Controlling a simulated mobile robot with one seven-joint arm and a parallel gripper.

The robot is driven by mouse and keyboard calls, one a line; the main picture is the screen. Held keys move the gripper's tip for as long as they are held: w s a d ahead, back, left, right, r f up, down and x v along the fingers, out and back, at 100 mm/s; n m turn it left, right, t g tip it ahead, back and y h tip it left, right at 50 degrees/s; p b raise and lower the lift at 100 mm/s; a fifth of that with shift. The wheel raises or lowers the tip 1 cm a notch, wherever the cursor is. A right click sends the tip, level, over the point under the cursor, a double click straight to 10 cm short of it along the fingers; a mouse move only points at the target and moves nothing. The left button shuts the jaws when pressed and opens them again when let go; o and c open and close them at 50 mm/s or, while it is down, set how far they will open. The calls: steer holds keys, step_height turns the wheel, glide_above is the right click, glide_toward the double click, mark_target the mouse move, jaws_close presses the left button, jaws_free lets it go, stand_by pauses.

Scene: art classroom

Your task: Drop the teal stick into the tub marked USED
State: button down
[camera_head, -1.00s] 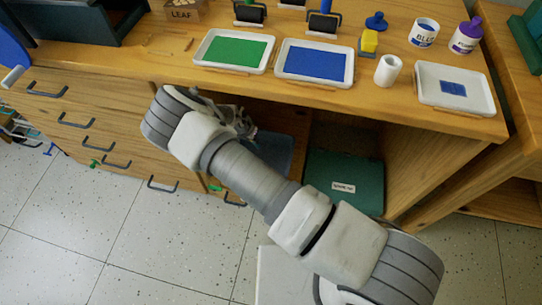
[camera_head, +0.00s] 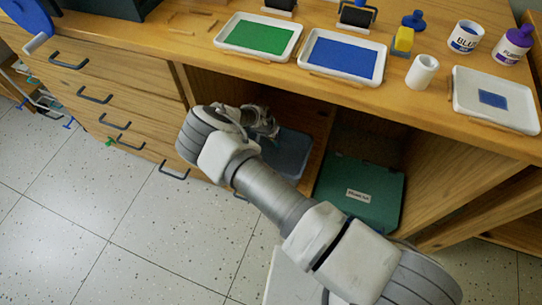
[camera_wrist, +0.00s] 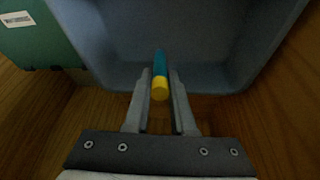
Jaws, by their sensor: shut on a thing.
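The teal stick (camera_wrist: 159,61) has a yellow near end and is held lengthwise between the fingers of my gripper (camera_wrist: 158,84) in the wrist view. Its teal part points toward a blue-grey tub (camera_wrist: 85,45). The stick's tip shows against the tub's inside; I cannot tell its height above the floor of the tub. In the head view the tub (camera_head: 290,155) sits in the open cabinet bay under the counter, partly hidden by my arm. My gripper (camera_head: 265,122) is just above and left of it. No USED marking is visible; the stick is hidden in the head view.
The counter (camera_head: 340,88) above carries paint trays and jars. Drawers with dark handles (camera_head: 95,95) are at left. The tub's inside looks empty where visible.

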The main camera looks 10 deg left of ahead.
steer(key=shift+f, duration=0.6)
steer(key=c, duration=0.7)
jaws_free()
steer(key=p+v, duration=0.4)
steer(key=v, duration=0.8)
steer(key=shift+s, duration=0.1)
steer(key=shift+r+p, duration=0.75)
steer(key=shift+r, duration=0.1)
